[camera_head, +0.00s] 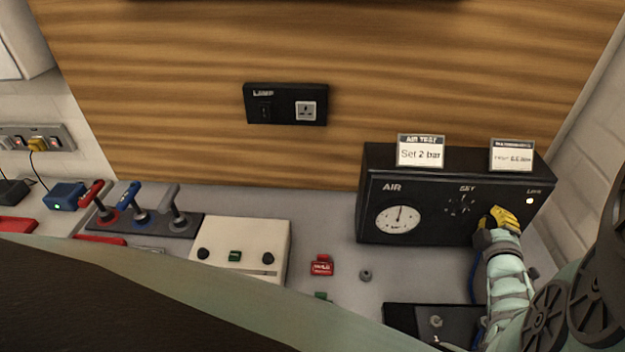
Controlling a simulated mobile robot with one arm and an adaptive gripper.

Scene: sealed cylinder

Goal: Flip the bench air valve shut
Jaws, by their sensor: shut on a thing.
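A black air test box (440,228) stands at the right of the bench, with a round AIR gauge (398,219) on its left side and a SET dial (459,205) near its middle. A yellow handle-like part (503,217) shows at the box's lower right front. My gripper (487,232) is at that spot, small and partly hidden, and is shut on the yellow part. The exact grip and the valve's position cannot be made out. Three levers, red (92,193), blue (131,194) and grey (170,195), stand on a dark plate at the left.
A cream box (240,246) with knobs stands left of centre. A red labelled block (321,266) and a small grey part (365,275) lie on the bench. A black tray (405,318) is at the front right. A wooden panel rises behind. My arm covers the right edge.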

